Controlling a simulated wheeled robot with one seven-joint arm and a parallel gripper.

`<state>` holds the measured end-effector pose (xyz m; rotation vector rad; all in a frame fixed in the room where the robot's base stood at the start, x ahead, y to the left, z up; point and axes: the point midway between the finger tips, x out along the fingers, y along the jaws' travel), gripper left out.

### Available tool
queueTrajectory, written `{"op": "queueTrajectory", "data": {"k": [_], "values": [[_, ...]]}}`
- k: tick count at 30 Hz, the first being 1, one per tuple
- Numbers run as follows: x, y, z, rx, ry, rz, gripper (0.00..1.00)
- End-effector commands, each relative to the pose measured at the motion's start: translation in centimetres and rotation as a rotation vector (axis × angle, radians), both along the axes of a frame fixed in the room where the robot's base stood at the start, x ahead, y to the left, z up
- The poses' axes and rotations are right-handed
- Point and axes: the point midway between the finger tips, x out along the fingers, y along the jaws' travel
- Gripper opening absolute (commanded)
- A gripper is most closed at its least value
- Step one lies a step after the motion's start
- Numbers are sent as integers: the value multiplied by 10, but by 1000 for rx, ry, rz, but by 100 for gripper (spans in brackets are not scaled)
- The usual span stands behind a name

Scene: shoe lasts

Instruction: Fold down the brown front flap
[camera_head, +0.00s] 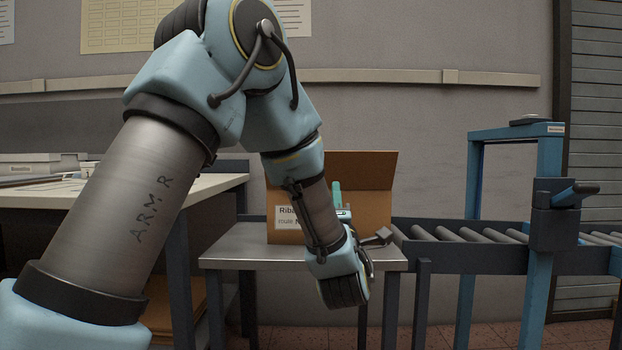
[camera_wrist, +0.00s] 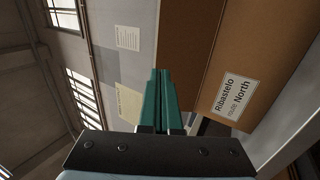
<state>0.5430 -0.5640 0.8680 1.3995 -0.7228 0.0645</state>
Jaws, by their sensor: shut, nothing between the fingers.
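A brown cardboard box (camera_head: 378,218) stands on a small metal table, with a white label reading "Ribastelo route North" on its near face. A brown flap (camera_head: 362,165) stands up above the box body. In the wrist view the labelled face (camera_wrist: 275,60) fills the right, and a brown panel (camera_wrist: 205,45), likely this flap, adjoins it along a crease. My gripper (camera_head: 337,188) is in front of the box, its teal fingers pointing up. In the wrist view the fingers (camera_wrist: 160,75) are together and empty, tips by the panel's outer edge. Contact cannot be told. My arm hides the box's middle.
A roller conveyor (camera_head: 460,234) with a blue frame (camera_head: 475,185) stands to the right. A workbench (camera_head: 215,183) stands to the left.

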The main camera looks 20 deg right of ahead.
Motion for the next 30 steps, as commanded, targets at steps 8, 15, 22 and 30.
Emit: {"op": "queueTrajectory", "data": {"k": [8, 15, 22, 30], "values": [[24, -11, 18, -12, -5, 1, 0], [63, -29, 43, -9, -7, 1, 0], [94, -44, 62, -7, -4, 1, 0], [108, -51, 71, -7, -4, 0, 0]]}}
